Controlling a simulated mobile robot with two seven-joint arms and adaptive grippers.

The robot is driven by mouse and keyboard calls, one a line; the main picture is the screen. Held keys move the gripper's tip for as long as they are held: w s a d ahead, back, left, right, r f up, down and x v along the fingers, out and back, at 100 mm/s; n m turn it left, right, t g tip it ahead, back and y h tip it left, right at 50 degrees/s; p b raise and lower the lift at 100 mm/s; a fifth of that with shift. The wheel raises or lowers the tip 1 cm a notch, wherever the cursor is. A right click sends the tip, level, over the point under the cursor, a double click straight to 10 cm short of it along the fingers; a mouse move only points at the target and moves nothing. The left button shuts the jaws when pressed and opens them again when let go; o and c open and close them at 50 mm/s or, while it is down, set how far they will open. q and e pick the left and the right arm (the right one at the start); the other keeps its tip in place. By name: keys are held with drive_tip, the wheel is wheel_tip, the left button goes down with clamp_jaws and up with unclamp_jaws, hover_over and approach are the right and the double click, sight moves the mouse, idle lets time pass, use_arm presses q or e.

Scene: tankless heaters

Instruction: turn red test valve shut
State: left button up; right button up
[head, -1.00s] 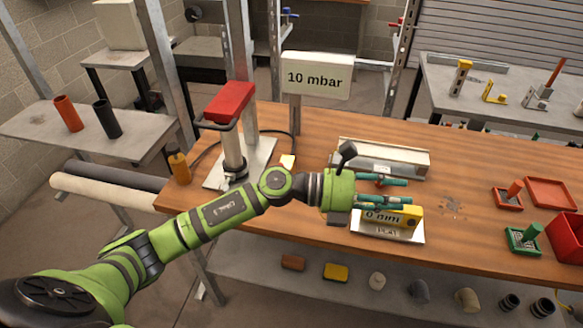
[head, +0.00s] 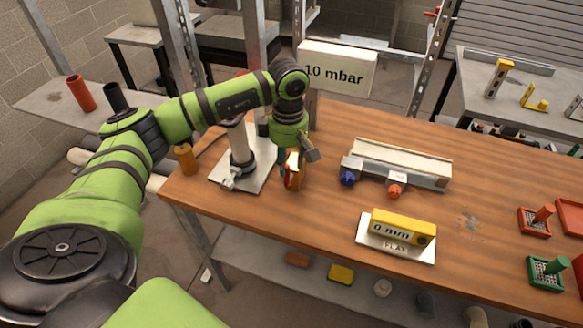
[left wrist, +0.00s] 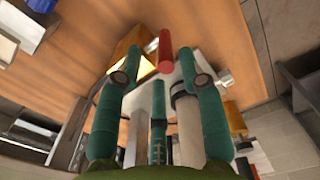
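A red rod-like handle (left wrist: 165,52) shows in the left wrist view between the tips of my left gripper, beside a brownish block with a lit face (left wrist: 133,62). In the head view my left gripper (head: 291,170) points down at this small block (head: 297,172), right of the grey post stand, and hides part of it. A bit of red (head: 288,183) shows there. The green fingers (left wrist: 158,62) are spread; I cannot tell whether they touch the handle. On the pale rail unit are a blue knob (head: 347,179) and an orange-red knob (head: 395,191). My right gripper is not in view.
The post stand (head: 240,160) is close on the left, with an orange bottle (head: 186,158) beyond it. The "10 mbar" sign (head: 337,69) stands behind. A yellow "0 mm" block (head: 403,227) lies to the right. The table (head: 300,225) is bare in front.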

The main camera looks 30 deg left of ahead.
sight(287, 174)
use_arm(q)
drive_tip(key=f, duration=0.2)
drive_tip(key=f+p, duration=0.1)
drive_tip(key=f, duration=0.1)
drive_tip(key=shift+s, duration=0.4)
drive_tip(key=shift+w+f, duration=0.1)
drive_tip(key=shift+f, duration=0.15)
drive_tip(key=shift+c, duration=0.4)
clamp_jaws()
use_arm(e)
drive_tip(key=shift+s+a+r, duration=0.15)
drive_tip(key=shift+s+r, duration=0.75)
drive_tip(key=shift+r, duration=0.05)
